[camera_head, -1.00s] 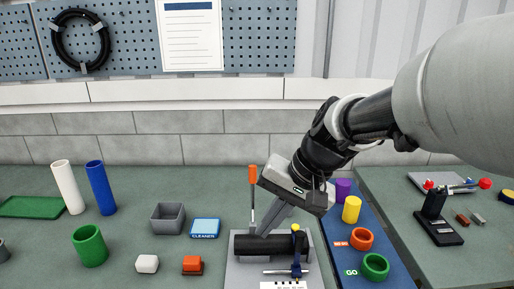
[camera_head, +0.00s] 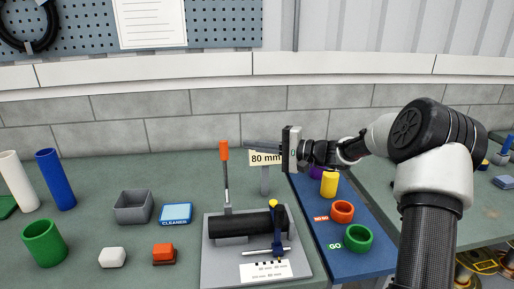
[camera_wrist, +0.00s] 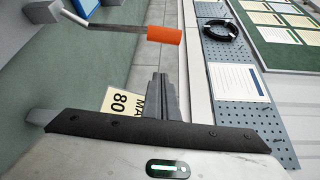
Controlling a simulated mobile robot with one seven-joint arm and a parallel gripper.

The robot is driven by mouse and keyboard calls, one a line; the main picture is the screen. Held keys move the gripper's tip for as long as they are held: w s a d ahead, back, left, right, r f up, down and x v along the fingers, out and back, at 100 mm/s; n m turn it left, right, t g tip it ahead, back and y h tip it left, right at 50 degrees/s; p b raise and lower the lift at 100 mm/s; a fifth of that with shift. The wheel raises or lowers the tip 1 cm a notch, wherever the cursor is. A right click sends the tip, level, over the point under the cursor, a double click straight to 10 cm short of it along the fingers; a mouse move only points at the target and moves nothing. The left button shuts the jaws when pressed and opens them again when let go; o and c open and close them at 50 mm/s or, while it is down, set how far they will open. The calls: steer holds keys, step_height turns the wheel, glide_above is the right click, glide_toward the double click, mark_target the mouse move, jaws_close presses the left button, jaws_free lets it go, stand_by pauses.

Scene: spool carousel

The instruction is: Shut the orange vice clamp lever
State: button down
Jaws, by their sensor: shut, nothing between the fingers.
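The vice clamp lever has an orange grip (camera_head: 224,151) on a thin metal rod and stands upright at the back left of the vice plate (camera_head: 210,262). A black cylinder (camera_head: 240,225) lies across the vice. My gripper (camera_head: 250,143) is shut and empty, pointing left, to the right of the orange grip and apart from it. In the wrist view the orange grip (camera_wrist: 164,35) lies just beyond the shut fingertips (camera_wrist: 158,78), with its rod running to the left.
An "80 mm" sign (camera_head: 265,158) stands behind the vice, below my fingers. A blue clamp with a yellow knob (camera_head: 274,204) is at the cylinder's right end. A blue mat (camera_head: 335,262) with coloured rings is to the right. A grey bin (camera_head: 133,207) stands left.

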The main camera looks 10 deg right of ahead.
mark_target(225, 166)
steer(key=a, duration=0.6)
steer(key=shift+s, duration=0.45)
steer(key=shift+d, duration=0.1)
